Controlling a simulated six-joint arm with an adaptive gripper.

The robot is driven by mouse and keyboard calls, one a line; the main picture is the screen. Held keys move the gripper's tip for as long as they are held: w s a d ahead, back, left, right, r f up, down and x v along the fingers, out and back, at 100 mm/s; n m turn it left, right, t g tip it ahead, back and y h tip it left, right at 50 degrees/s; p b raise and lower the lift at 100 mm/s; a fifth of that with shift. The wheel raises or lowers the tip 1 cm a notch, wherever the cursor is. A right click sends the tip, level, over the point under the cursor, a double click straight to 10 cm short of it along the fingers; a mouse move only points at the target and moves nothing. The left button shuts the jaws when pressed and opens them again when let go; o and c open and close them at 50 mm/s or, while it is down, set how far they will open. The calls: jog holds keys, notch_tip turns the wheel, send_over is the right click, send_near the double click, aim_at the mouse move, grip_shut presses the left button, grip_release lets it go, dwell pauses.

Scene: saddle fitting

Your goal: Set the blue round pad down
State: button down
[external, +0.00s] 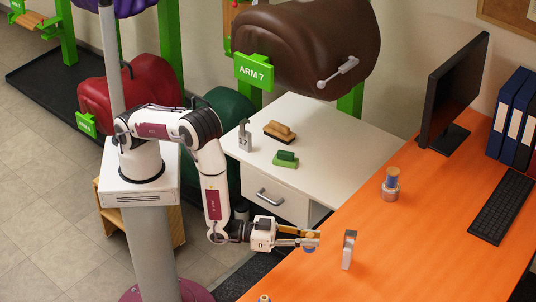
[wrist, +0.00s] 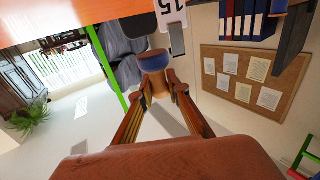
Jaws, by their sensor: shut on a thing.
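The blue round pad (external: 310,249) is held in my gripper (external: 312,239), above the orange desk (external: 420,245) near its left edge in the external view. In the wrist view the pad (wrist: 154,60) has a blue disc with a brownish face and a wooden handle. My gripper's fingertips (wrist: 161,92) are shut on that handle. The pad appears off the desk surface, but the exact gap cannot be told.
A metal stand (external: 348,250) is just right of the pad; a tag numbered 15 (wrist: 172,10) shows in the wrist view. The desk's front middle is clear.

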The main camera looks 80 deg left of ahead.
jog(key=w+a+n+y, duration=0.1)
jog(key=w+a+y, duration=0.1)
jog(key=w+a, duration=2.25)
jog(key=d+m+h, duration=0.2)
jog(key=h, duration=0.1)
jog(key=d+h, duration=0.1)
jog(key=shift+s+d+r+m+g+h, duration=0.15)
jog(key=shift+s+d+m+g+h, duration=0.15)
jog(key=shift+m+g, duration=0.1)
jog(key=shift+f, duration=3.1)
jog(key=shift+f, duration=0.15)
jog(key=shift+f, duration=1.75)
jog(key=shift+f, duration=0.1)
